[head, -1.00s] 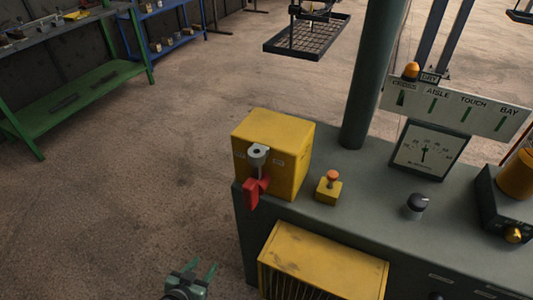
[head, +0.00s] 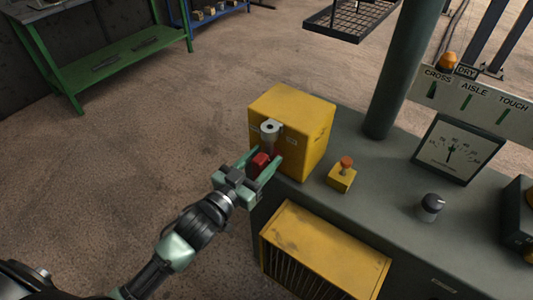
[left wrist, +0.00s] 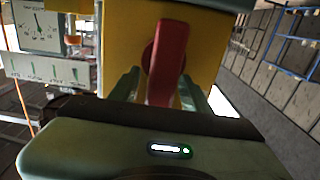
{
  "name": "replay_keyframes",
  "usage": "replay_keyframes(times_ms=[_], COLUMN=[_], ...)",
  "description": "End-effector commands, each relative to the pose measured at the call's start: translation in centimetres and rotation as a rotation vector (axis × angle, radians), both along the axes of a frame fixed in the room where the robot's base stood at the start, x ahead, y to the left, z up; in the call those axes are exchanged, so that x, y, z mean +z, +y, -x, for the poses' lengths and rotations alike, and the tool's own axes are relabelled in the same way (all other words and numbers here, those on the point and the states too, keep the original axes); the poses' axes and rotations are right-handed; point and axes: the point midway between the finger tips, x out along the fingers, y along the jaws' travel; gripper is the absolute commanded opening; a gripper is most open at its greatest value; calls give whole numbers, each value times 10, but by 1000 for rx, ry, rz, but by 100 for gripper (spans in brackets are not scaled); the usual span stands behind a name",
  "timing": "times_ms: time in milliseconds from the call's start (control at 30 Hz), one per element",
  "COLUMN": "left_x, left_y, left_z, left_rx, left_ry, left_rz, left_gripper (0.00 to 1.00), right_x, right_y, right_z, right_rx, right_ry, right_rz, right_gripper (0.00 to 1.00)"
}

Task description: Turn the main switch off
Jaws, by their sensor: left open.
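The main switch is a yellow box (head: 308,118) on the left end of the grey-green console, with a red handle (head: 259,163) on its front below a grey cylindrical fitting (head: 270,132). My left gripper (head: 262,172) is open, with its two green fingers on either side of the red handle. In the left wrist view the red handle (left wrist: 167,62) stands between the fingers, in front of the yellow box (left wrist: 200,30). I cannot tell whether the fingers touch it. My right gripper is not in view.
An orange-topped push button on a yellow base (head: 342,175) and a black knob (head: 431,207) sit on the console (head: 390,215) to the right. A green post (head: 402,70) rises behind. A yellow vented cover (head: 325,245) is on the console front. Open floor lies left.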

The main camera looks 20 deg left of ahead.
Motion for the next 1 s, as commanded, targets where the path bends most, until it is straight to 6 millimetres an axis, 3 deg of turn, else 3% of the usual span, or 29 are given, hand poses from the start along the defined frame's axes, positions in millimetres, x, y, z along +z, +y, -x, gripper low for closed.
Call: replay_keyframes(times_ms=[133,433,600,1000], left_x=[0,-1,-1,-6], left_y=[-4,-5,-5,-5], left_z=[-11,-13,-13,-12], left_rx=[0,0,0,1], left_ry=[0,1,2,14], left_rz=[0,1,-1,-4], left_gripper=[47,47,0,0], right_x=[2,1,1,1], right_y=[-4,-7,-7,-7], right_z=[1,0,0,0], right_rx=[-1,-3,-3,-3], right_ry=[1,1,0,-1], right_rz=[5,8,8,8], right_gripper=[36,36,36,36])
